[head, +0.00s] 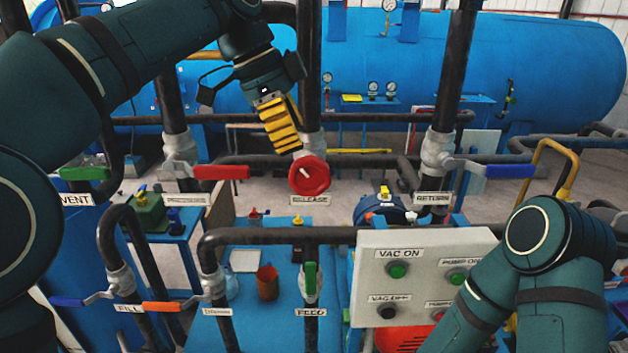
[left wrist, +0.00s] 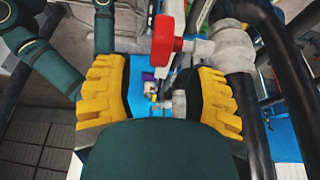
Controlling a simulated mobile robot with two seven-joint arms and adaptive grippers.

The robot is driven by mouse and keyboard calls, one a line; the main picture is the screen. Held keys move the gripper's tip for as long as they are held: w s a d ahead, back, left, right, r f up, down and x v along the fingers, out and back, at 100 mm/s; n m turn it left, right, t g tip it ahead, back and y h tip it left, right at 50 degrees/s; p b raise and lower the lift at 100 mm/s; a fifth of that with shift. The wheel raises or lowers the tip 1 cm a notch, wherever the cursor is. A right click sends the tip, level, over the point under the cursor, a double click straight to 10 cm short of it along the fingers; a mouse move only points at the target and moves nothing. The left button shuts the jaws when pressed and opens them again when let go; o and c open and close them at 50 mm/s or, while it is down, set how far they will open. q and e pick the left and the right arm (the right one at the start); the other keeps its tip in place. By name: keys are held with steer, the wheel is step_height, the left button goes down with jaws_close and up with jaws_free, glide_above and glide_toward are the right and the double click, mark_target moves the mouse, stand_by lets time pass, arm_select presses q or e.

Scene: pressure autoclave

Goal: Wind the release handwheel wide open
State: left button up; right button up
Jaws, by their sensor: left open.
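The release handwheel (head: 309,175) is a red round wheel with a pale pointer mark, mounted on a grey valve body (head: 312,142) above the RELEASE label (head: 311,200). In the left wrist view the red wheel (left wrist: 163,40) shows edge-on, with its pale stem running right into the valve body (left wrist: 232,45). My right gripper is out of view.
A red lever (head: 221,172) is left of the wheel, and a blue lever (head: 510,170) is at the RETURN pipe on the right. Dark vertical pipes (head: 309,60) stand close to my left gripper. A grey button panel (head: 425,275) stands lower right, near my right arm.

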mark_target(319, 193)
arm_select(q)
steer(key=x, duration=0.9)
steer(key=shift+d+f, duration=0.1)
steer(key=shift+f, duration=0.05)
jaws_close()
